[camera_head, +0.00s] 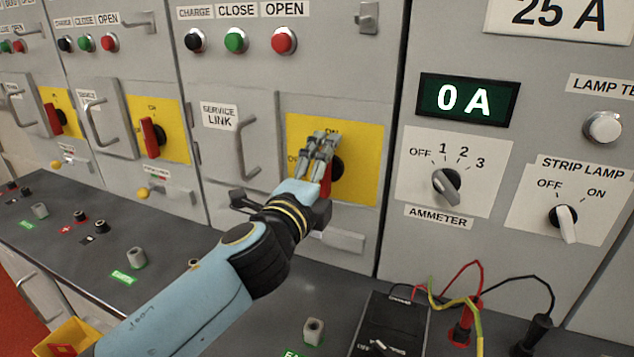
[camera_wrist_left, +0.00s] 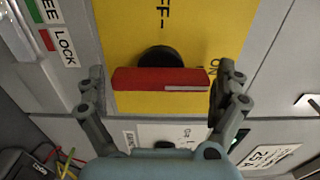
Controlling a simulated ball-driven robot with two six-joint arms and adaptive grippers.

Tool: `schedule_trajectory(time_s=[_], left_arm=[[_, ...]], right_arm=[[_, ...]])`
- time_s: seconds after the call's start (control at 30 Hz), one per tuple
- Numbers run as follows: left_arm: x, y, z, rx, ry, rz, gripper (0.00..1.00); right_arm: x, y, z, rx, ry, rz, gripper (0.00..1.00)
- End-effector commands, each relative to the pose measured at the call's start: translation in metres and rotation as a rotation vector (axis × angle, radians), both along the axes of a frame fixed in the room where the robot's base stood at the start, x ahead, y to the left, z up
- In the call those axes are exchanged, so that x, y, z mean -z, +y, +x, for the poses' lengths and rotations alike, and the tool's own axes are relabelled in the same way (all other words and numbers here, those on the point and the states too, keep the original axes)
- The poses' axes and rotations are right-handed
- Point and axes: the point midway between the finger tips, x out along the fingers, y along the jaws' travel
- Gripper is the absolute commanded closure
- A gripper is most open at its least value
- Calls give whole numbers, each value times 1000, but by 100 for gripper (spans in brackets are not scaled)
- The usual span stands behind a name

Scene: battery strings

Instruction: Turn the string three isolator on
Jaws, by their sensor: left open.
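The isolator in the nearest panel has a yellow plate (camera_head: 362,150) and a red handle (camera_head: 326,182) on a black hub (camera_head: 337,171). No string number is readable on it. My left gripper (camera_head: 318,150) is in front of this handle and hides much of it. In the left wrist view my left gripper (camera_wrist_left: 160,92) is open, with one finger beyond each end of the red handle (camera_wrist_left: 150,79). The handle's white-marked end points towards the ON mark (camera_wrist_left: 214,68); OFF (camera_wrist_left: 163,22) is square to it. My right gripper is not in view.
Two panels on the left have similar red handles (camera_head: 150,138) on yellow plates. A service link door handle (camera_head: 245,145) is just left of my gripper. The ammeter panel (camera_head: 412,155) is to the right. A black box (camera_head: 385,330) and leads lie on the shelf below.

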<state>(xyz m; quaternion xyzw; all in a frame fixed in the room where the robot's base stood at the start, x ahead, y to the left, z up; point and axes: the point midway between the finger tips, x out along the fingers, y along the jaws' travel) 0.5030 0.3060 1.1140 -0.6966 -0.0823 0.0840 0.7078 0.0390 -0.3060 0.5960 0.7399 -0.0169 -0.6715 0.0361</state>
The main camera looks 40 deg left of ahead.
Motion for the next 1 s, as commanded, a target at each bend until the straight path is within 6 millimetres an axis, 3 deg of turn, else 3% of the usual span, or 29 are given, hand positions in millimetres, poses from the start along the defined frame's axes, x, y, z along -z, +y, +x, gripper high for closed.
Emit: schedule_trajectory(time_s=[0.5, 0.7, 1.0], left_arm=[[1, -24, -98, -1, 3, 0, 0], [1, -27, -112, 0, 2, 1, 0], [0, -28, -114, 0, 1, 0, 0]], right_arm=[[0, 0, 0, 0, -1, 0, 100], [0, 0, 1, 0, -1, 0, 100], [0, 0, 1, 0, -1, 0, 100]])
